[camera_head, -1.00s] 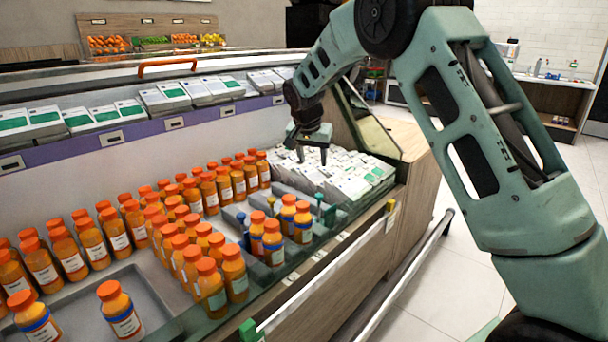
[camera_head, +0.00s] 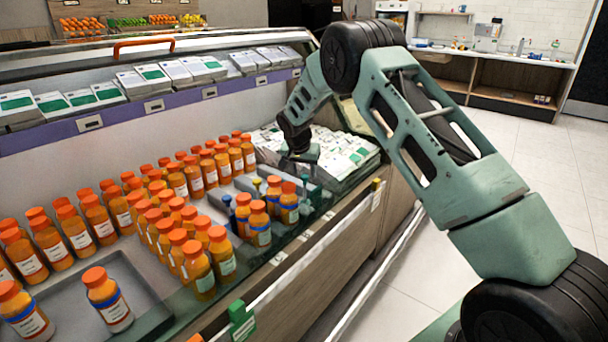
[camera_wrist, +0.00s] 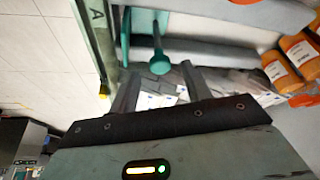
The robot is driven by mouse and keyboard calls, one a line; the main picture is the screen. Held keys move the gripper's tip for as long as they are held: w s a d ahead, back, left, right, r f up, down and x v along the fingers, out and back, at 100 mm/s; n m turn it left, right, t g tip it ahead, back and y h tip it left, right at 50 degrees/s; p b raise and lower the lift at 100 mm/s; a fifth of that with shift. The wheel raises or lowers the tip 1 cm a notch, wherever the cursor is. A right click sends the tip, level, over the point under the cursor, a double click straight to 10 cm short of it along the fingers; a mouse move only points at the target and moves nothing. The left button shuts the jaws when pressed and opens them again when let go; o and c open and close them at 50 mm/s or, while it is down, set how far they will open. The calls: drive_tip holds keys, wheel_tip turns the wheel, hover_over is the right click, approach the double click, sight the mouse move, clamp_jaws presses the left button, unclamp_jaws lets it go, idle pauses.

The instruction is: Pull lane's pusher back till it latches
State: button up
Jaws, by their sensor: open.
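In the wrist view a teal pusher handle with a round knob (camera_wrist: 160,63) stands in a grey lane. A second teal handle (camera_wrist: 125,38) stands to its left. My gripper (camera_wrist: 158,72) is open, and its two fingers show on either side below the round knob. I cannot tell how far the knob is from the fingers in depth. In the head view my gripper (camera_head: 302,176) is low over the right end of the case, beside the teal handles (camera_head: 305,188). Its fingers are partly hidden there.
Orange-capped bottles (camera_head: 197,268) stand in rows to the left. White boxes (camera_head: 345,150) fill the lanes behind and right of my gripper. A clear front panel and rail (camera_head: 345,215) run along the case edge. Open floor lies to the right.

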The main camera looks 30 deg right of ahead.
drive_tip(key=shift+x, duration=1.05)
